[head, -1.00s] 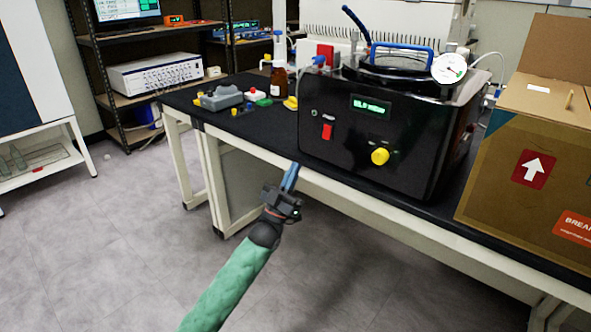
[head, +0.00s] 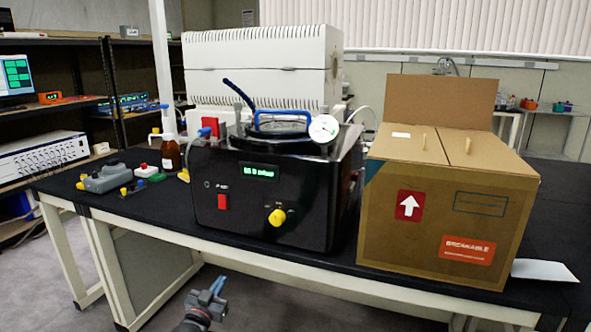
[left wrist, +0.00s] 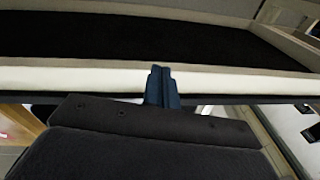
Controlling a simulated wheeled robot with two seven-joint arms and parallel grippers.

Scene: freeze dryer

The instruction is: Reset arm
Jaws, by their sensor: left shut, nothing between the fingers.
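My left gripper (head: 217,285) is low in the head view, in front of the bench and below its front edge. Its blue fingers are shut and empty. In the left wrist view the closed fingers (left wrist: 160,72) point toward the pale bench edge (left wrist: 100,78). The black freeze dryer (head: 255,215) stands on the bench, with a lit green display, a red switch, a yellow knob and a round gauge on top. My right gripper is in neither view.
A cardboard box (head: 430,215) with a raised back flap stands right of the dryer. A grey device (head: 105,178), a brown bottle (head: 171,155) and small coloured parts are on the left of the black bench top (head: 130,205). Floor in front is clear.

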